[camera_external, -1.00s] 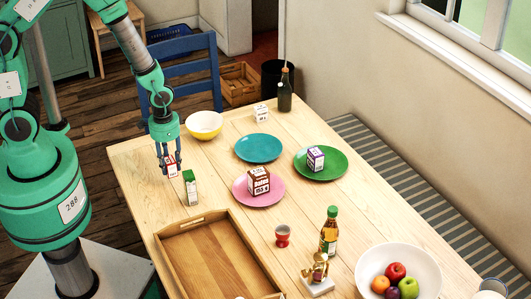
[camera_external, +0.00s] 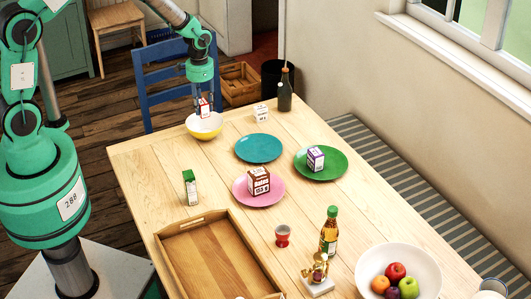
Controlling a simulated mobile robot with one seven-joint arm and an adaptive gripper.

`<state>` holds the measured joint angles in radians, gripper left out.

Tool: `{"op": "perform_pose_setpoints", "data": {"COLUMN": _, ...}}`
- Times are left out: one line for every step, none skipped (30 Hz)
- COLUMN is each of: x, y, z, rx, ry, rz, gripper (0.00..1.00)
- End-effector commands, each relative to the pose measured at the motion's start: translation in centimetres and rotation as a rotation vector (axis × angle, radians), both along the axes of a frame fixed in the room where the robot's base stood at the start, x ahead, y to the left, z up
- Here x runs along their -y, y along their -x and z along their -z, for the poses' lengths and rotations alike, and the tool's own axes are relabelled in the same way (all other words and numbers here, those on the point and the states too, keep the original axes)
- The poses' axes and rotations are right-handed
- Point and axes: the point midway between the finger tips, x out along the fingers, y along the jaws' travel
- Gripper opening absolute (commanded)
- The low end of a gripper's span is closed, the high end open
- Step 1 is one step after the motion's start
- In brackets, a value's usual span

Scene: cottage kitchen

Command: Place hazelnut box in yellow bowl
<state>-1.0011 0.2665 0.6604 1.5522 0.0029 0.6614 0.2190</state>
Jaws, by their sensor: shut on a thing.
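The yellow bowl (camera_external: 206,130), white inside, stands near the far left edge of the table. My gripper (camera_external: 203,111) is over the bowl, fingers pointing down, shut on a small red and white box (camera_external: 204,107). The box is at the height of the bowl's rim or a little above; I cannot tell if it touches the bowl. The label is too small to read, so I cannot tell which box is the hazelnut one. A brown and white box (camera_external: 258,181) stands on the pink plate (camera_external: 241,195).
A purple and white box (camera_external: 316,158) stands on the green plate (camera_external: 335,171). The blue plate (camera_external: 258,148) is empty. A white box (camera_external: 262,113) and dark bottle (camera_external: 284,92) stand right of the bowl. A green and white carton (camera_external: 190,188) and wooden tray (camera_external: 172,236) are nearer.

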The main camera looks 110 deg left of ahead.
Motion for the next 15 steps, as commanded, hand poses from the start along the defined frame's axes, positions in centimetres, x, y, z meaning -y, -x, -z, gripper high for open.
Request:
{"op": "perform_pose_setpoints", "data": {"x": -0.59, "y": 0.17, "z": -0.15, "rx": 0.000, "ry": 0.000, "rz": -0.001, "gripper": 0.06}}
{"op": "perform_pose_setpoints", "data": {"x": -0.80, "y": 0.26, "z": -0.19, "rx": 0.000, "ry": 0.000, "rz": -0.001, "gripper": 0.06}}
{"op": "perform_pose_setpoints", "data": {"x": -1.01, "y": 0.34, "z": -0.23, "rx": -0.001, "ry": 0.001, "rz": -0.001, "gripper": 0.06}}
{"op": "perform_pose_setpoints", "data": {"x": -1.12, "y": 0.39, "z": -0.25, "rx": -0.001, "ry": 0.001, "rz": -0.001, "gripper": 0.06}}
{"op": "perform_pose_setpoints", "data": {"x": -1.18, "y": 0.41, "z": -0.26, "rx": -0.001, "ry": 0.001, "rz": -0.001, "gripper": 0.06}}
{"op": "perform_pose_setpoints", "data": {"x": -1.23, "y": 0.42, "z": -0.26, "rx": -0.001, "ry": 0.001, "rz": 0.000, "gripper": 0.06}}
{"op": "perform_pose_setpoints", "data": {"x": -1.24, "y": 0.42, "z": -0.27, "rx": -0.001, "ry": 0.001, "rz": 0.000, "gripper": 0.06}}
{"op": "perform_pose_setpoints", "data": {"x": -1.23, "y": 0.42, "z": -0.27, "rx": -0.001, "ry": 0.001, "rz": 0.000, "gripper": 0.06}}
{"op": "perform_pose_setpoints", "data": {"x": -1.23, "y": 0.41, "z": -0.28, "rx": -0.001, "ry": 0.001, "rz": 0.000, "gripper": 0.06}}
{"op": "perform_pose_setpoints", "data": {"x": -1.22, "y": 0.40, "z": -0.28, "rx": -0.001, "ry": 0.001, "rz": 0.000, "gripper": 0.06}}
{"op": "perform_pose_setpoints", "data": {"x": -1.21, "y": 0.40, "z": -0.28, "rx": -0.001, "ry": 0.001, "rz": 0.000, "gripper": 0.06}}
{"op": "perform_pose_setpoints", "data": {"x": -1.21, "y": 0.40, "z": -0.28, "rx": -0.001, "ry": 0.001, "rz": 0.000, "gripper": 0.06}}
{"op": "perform_pose_setpoints", "data": {"x": -1.20, "y": 0.39, "z": -0.28, "rx": 0.000, "ry": 0.000, "rz": 0.000, "gripper": 0.06}}
{"op": "perform_pose_setpoints", "data": {"x": -1.20, "y": 0.39, "z": -0.27, "rx": 0.000, "ry": 0.000, "rz": 0.000, "gripper": 0.06}}
{"op": "perform_pose_setpoints", "data": {"x": -1.19, "y": 0.39, "z": -0.20, "rx": -0.001, "ry": 0.001, "rz": 0.000, "gripper": 0.06}}
